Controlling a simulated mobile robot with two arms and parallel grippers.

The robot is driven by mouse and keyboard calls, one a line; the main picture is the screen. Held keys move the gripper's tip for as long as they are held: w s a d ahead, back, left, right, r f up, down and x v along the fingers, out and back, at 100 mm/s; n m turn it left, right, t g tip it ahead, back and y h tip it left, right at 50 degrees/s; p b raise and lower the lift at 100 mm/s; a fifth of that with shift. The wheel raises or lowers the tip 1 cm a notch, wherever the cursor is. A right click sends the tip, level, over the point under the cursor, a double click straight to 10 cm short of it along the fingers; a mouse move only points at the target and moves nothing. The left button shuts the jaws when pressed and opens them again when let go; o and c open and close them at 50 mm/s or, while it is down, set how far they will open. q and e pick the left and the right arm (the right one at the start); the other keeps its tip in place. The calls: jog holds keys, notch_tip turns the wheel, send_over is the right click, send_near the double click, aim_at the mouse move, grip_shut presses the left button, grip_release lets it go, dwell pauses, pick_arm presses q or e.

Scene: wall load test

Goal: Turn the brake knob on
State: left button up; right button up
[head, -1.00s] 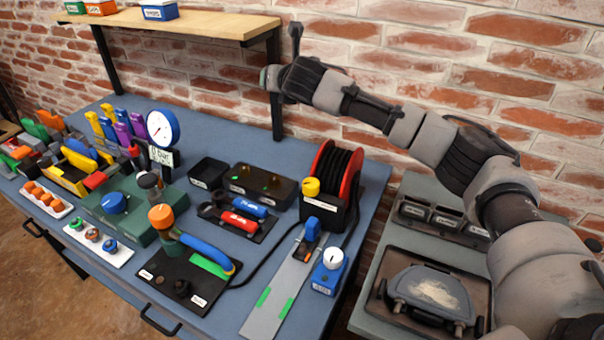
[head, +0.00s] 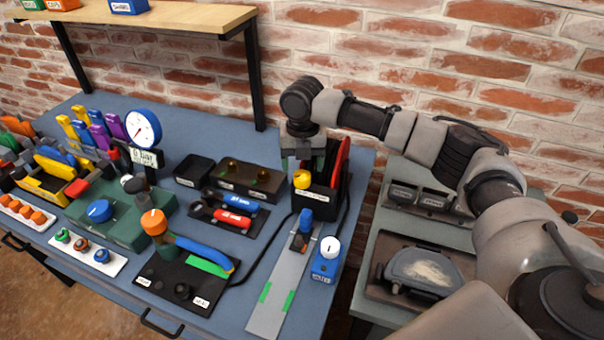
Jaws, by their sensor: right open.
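A yellow knob (head: 302,179) sits on the black base of the red cable reel (head: 342,160). A white knob (head: 330,246) sits on a small blue box (head: 325,265) to the front right of it. The box's label is too small to read, so I cannot tell from labels which knob is the brake knob. My right gripper (head: 303,165) is open, points down and is just above or behind the yellow knob; whether they touch is unclear. The gripper and wrist hide part of the reel. My left gripper is not in view.
A grey strip (head: 278,295) with a blue-handled clamp (head: 305,220) lies left of the blue box. A black block with two brass knobs (head: 245,180) is left of the gripper. A wooden shelf (head: 165,20) hangs above. A side table (head: 372,215) holds a grey tray.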

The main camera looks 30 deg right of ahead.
aim_at(302, 175)
jog(key=shift+f, duration=2.35)
jog(key=shift+c, duration=0.2)
jog(key=c, duration=0.9)
jog(key=m+p, duration=0.1)
jog(key=p, duration=0.1)
jog(key=m+p, duration=0.2)
jog(key=p, duration=0.1)
jog(key=shift+r, duration=0.4)
jog(key=shift+f+m+p, duration=0.1)
jog(key=shift+m+p, duration=0.3)
jog(key=shift+p, duration=0.05)
jog(key=shift+w+f+m, duration=0.1)
jog(key=shift+f+m, duration=0.1)
jog(key=shift+m, duration=0.2)
jog(key=o, duration=0.9)
